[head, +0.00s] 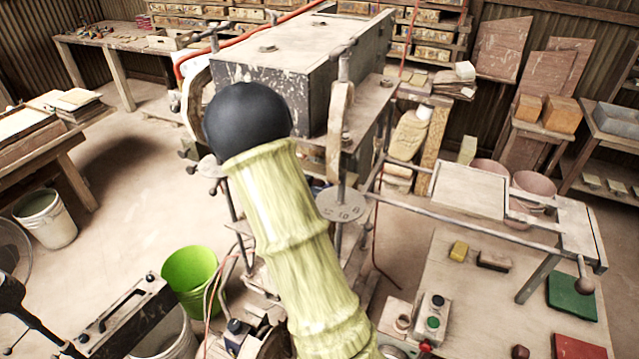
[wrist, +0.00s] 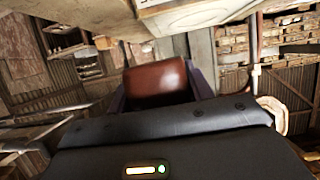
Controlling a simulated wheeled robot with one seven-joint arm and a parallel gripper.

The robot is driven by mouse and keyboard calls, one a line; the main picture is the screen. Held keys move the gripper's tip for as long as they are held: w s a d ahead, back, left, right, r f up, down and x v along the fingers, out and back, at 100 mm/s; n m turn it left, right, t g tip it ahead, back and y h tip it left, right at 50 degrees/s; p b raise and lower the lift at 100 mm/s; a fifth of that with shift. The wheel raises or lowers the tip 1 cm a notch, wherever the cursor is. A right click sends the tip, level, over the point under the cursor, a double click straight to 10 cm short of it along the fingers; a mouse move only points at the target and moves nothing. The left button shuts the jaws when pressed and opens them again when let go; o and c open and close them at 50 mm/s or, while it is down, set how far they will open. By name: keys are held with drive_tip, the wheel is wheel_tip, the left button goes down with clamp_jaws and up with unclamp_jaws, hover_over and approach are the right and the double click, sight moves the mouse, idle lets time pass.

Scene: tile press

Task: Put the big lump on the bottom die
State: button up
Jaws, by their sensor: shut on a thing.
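A glossy red-brown lump (wrist: 158,82) sits between the fingers of my gripper (wrist: 160,92) in the wrist view. The fingers are shut on it, one on each side. A pale, worn flat-sided part (wrist: 185,18) spans the top of that view, close beyond the lump; I cannot tell which part it is. In the head view, my arm crosses the middle in front of the press (head: 300,75), and my gripper and the lump are hidden. I cannot make out the bottom die in either view.
A metal frame with a pale plate (head: 468,190) juts right from the press. A green bucket (head: 190,270) stands left of my arm.

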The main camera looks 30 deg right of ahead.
drive_tip(key=shift+w+d, duration=0.5)
drive_tip(key=shift+d, duration=0.05)
drive_tip(key=shift+w+d, duration=0.2)
drive_tip(key=f+p, duration=0.1)
drive_tip(key=d+f+p, duration=0.1)
drive_tip(key=shift+f, duration=0.35)
drive_tip(key=shift+w+f+p, duration=0.1)
drive_tip(key=shift+f+p, duration=0.2)
drive_tip(key=shift+p, duration=0.05)
drive_tip(key=shift+f, duration=0.15)
